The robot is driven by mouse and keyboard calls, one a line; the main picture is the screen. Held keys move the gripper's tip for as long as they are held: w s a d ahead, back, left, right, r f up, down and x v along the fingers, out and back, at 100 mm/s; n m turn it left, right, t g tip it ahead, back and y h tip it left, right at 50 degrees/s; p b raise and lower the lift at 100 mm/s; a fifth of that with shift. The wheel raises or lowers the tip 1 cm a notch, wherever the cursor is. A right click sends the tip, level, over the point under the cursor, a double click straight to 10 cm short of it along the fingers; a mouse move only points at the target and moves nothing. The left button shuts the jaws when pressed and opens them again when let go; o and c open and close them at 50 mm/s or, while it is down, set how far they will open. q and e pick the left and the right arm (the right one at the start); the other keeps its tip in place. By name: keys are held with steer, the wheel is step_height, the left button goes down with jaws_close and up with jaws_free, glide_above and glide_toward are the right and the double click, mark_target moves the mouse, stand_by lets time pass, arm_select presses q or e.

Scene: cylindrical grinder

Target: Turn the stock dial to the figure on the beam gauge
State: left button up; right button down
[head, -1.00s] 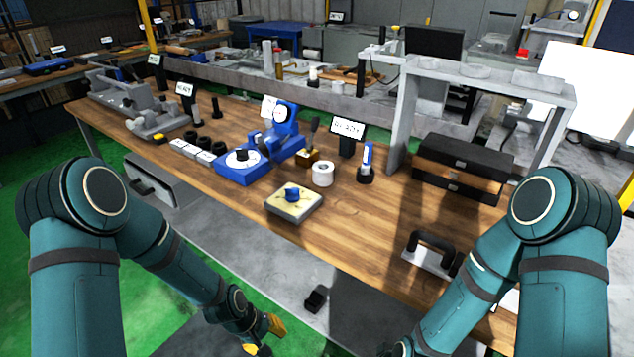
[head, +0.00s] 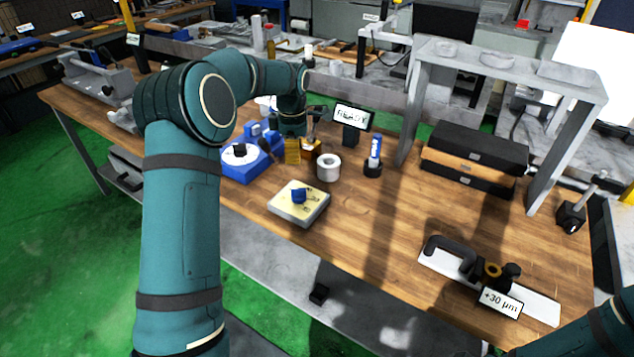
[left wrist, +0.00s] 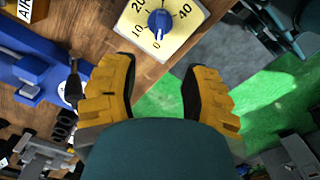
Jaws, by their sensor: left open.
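The stock dial (head: 299,203) is a cream block with a blue knob, near the table's front edge. In the left wrist view the dial (left wrist: 178,40) shows at the top, with figures from 0 to 40. The knob's white mark seems to point near 0. The beam gauge (head: 500,300) lies on the table at the lower right; its display reads +30 µm. My left gripper (head: 281,151), with yellow fingers, hangs behind the dial, apart from it. In the left wrist view it (left wrist: 158,90) is open and empty. My right gripper is out of view.
A blue fixture (head: 240,162) stands left of the dial. A white roll (head: 328,167), a blue-topped tool in a black holder (head: 373,160) and a READY display (head: 351,117) stand behind it. The wood between dial and gauge is clear.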

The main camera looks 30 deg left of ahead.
mark_target(297, 189)
arm_select(q)
step_height(297, 189, down, 14)
steer(key=shift+r+b, duration=0.25)
steer(key=shift+b, duration=1)
jaws_close()
